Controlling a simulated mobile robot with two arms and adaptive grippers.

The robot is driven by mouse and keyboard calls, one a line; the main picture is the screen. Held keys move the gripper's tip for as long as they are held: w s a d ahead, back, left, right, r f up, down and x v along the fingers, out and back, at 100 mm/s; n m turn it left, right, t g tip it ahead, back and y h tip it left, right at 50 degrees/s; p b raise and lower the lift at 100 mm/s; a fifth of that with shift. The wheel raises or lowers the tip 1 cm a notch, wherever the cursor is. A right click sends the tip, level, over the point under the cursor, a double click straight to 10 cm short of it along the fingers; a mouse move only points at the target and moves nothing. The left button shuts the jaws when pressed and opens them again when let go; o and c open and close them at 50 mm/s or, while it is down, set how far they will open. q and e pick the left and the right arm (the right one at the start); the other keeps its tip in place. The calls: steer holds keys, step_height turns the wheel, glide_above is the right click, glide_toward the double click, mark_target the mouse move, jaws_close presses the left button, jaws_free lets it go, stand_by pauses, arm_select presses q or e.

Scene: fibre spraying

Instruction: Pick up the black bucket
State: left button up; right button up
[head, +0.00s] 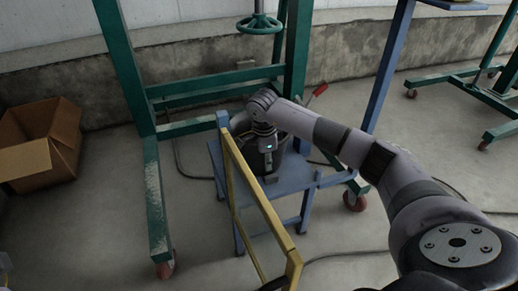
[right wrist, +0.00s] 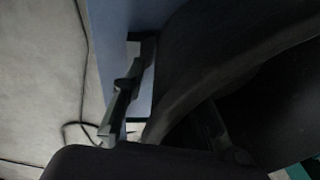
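The black bucket (head: 254,163) stands on a small blue stand (head: 292,181) in the middle of the head view, partly hidden by my right arm. My right gripper (head: 268,172) points down at the bucket. In the right wrist view the bucket's dark curved wall (right wrist: 185,75) runs between the two fingers of the right gripper (right wrist: 170,110). One finger is outside the wall with a narrow gap to it. The other is a dim shape on the bucket's inner side. The gripper looks open around the wall. My left gripper is not in view.
A yellow rail (head: 262,200) stands in front of the stand. A green frame (head: 155,190) with a handwheel (head: 259,24) surrounds the stand's back. A cardboard box (head: 40,145) sits at left. Cables lie on the floor. Floor at front left is clear.

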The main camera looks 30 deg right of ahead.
steer(key=shift+c, duration=0.2)
jaws_close()
stand_by(0.4)
steer(key=shift+r, duration=0.15)
stand_by(0.4)
